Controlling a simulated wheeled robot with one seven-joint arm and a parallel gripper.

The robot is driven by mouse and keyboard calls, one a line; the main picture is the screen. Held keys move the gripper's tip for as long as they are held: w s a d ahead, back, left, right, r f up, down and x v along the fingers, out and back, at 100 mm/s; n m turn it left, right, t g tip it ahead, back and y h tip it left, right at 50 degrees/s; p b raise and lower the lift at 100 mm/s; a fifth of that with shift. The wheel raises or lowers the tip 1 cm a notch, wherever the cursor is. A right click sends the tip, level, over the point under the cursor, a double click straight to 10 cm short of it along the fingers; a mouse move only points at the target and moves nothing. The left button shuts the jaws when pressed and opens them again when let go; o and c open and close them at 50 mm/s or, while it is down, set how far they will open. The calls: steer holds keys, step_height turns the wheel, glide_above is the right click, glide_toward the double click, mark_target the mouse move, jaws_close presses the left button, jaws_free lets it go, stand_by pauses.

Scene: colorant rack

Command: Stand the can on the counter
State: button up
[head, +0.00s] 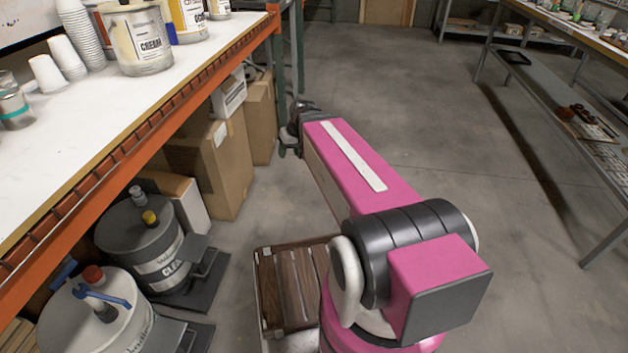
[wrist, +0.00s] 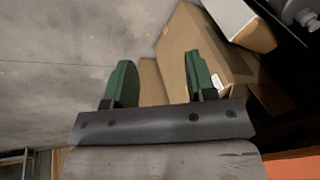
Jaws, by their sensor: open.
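The white counter (head: 95,120) runs along the left of the head view, above an orange rail. A paint can labelled like "CREEM" (head: 140,45) stands upright on it, with streaks down its side. Another can (head: 187,18) and part of one more stand behind it, cut by the top edge. I cannot tell which can the task means. My gripper (wrist: 158,78) is open and empty, its two green fingers apart, with cardboard boxes beyond them. In the head view it is a dark shape at the end of my pink arm, right of the counter and apart from the cans.
White paper cups (head: 47,72) and a small teal-banded container (head: 16,108) are on the counter. Cardboard boxes (head: 212,165) and large drums (head: 150,245) sit below it. A wooden crate (head: 290,285) is on the floor. A grey bench (head: 560,110) stands right; floor between is clear.

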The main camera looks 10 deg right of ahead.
steer(key=s+d+f+m+g+h, duration=0.2)
steer(key=s+d+f+h, duration=0.1)
steer(key=s+d+f, duration=0.4)
steer(key=shift+s+f+m, duration=0.3)
steer(key=shift+s+f, duration=0.15)
steer(key=shift+s, duration=0.15)
steer(key=shift+a, duration=0.1)
stand_by(1.0)
